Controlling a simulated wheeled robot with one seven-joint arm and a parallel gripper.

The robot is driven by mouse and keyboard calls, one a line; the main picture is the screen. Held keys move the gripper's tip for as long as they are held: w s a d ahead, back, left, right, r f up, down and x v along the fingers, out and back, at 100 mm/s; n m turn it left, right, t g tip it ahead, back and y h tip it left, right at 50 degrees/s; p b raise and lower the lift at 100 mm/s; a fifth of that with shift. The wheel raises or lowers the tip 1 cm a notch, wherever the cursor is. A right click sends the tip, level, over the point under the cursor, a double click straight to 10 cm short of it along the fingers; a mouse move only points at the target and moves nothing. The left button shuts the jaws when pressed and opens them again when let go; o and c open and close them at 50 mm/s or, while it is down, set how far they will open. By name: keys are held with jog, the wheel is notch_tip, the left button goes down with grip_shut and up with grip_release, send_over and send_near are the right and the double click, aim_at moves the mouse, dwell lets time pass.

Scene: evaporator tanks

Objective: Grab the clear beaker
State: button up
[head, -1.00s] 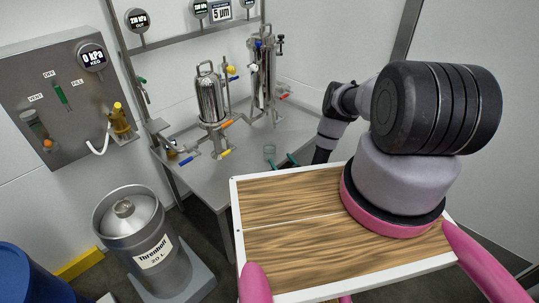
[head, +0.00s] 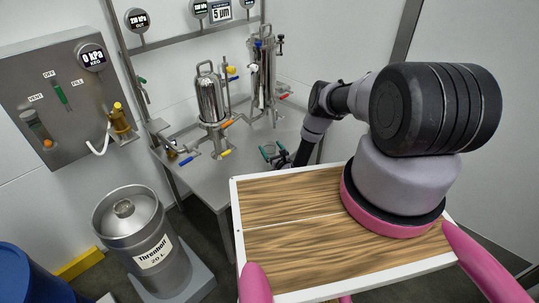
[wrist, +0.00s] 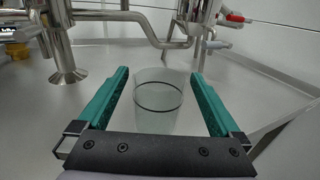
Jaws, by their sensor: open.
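The clear beaker (wrist: 160,98) stands upright on the grey metal table, centred in the wrist view. My gripper (wrist: 161,75) is open, with one green finger on each side of the beaker. A small gap shows between each finger and the glass, and the gripper's dark palm covers the beaker's lower front. In the head view my gripper (head: 270,152) is low over the table in front of the filter housings. The beaker is too small and hidden there to make out clearly.
Two steel filter housings (head: 210,97) with pipes and coloured valve handles stand behind on the table (head: 205,180). A pipe foot (wrist: 62,62) is left of the beaker. A steel keg (head: 135,235) and a wooden-topped tray (head: 290,238) are nearer me.

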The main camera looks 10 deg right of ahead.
jog(key=c, duration=1.3)
